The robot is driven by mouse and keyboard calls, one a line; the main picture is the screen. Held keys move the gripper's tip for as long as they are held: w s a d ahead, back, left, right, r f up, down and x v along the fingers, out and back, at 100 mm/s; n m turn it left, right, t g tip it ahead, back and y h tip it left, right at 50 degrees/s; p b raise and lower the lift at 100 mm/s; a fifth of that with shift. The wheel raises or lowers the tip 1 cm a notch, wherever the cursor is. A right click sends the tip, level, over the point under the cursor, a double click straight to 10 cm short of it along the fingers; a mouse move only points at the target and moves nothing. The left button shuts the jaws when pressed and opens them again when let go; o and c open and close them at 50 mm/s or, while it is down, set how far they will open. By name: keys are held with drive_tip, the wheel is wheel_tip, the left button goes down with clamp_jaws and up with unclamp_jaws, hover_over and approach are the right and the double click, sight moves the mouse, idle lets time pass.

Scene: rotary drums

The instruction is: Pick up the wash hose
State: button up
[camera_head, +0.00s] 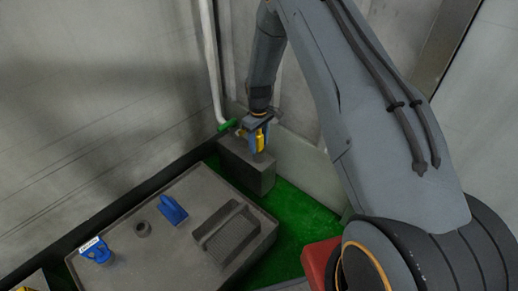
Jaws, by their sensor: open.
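My gripper (258,141) is at the end of my grey arm, pointing down just above a grey block (247,174) by the back wall. It is open. A small yellow piece (261,139) shows at its fingers, standing over the top of the block; I cannot tell whether it touches them. No long hose is clearly visible, and I cannot tell whether the yellow piece is part of the wash hose. My fingers partly hide the spot.
A white pipe (211,62) with a green handle (227,126) runs down the wall left of my gripper. Green floor (297,213) shows between.

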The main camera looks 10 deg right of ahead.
clamp_jaws()
idle(0.3)
